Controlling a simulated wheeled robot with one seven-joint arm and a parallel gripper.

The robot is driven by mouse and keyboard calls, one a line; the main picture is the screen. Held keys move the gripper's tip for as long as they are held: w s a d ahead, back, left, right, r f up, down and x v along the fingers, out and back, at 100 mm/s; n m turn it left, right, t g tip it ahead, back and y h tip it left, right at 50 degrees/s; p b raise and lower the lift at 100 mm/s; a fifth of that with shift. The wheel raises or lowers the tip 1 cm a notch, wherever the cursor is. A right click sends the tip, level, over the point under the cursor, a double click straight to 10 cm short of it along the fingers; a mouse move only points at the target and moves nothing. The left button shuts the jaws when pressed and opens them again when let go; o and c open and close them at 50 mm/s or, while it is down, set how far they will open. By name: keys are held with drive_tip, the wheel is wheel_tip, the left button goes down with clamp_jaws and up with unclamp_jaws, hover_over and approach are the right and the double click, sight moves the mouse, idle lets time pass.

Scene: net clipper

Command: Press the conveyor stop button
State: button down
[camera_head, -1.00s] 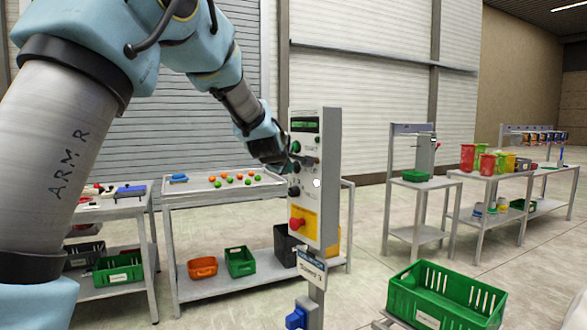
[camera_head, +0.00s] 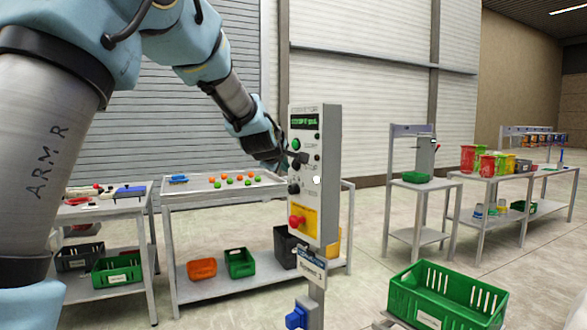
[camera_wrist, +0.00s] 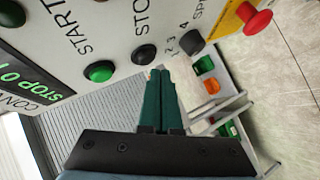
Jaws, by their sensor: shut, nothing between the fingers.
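The control box (camera_head: 333,170) stands upright on a post in the middle of the head view. In the wrist view its face is turned sideways. The black button by the STO... label (camera_wrist: 144,54) is beside a green START button (camera_wrist: 98,71). The display (camera_wrist: 25,90) shows green text that reads STOP 0. My gripper (camera_wrist: 159,72) is shut and empty. Its fingertips lie close by the stop button, just below it in the wrist view; I cannot tell whether they touch. In the head view my gripper (camera_head: 301,158) hides the stop button.
A speed knob (camera_wrist: 191,40) and a red emergency button (camera_wrist: 257,20) on a yellow plate sit further along the same face. A table with a tray (camera_head: 210,187) of coloured balls stands behind. A green crate (camera_head: 447,297) is at the front right.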

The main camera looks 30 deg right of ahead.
drive_tip(key=shift+s+a+b, duration=0.15)
drive_tip(key=shift+a+b, duration=1.1)
drive_tip(key=shift+b, duration=0.25)
drive_tip(key=shift+s+a+b, duration=0.1)
drive_tip(key=shift+a+b, duration=1.15)
drive_tip(key=shift+b, duration=0.25)
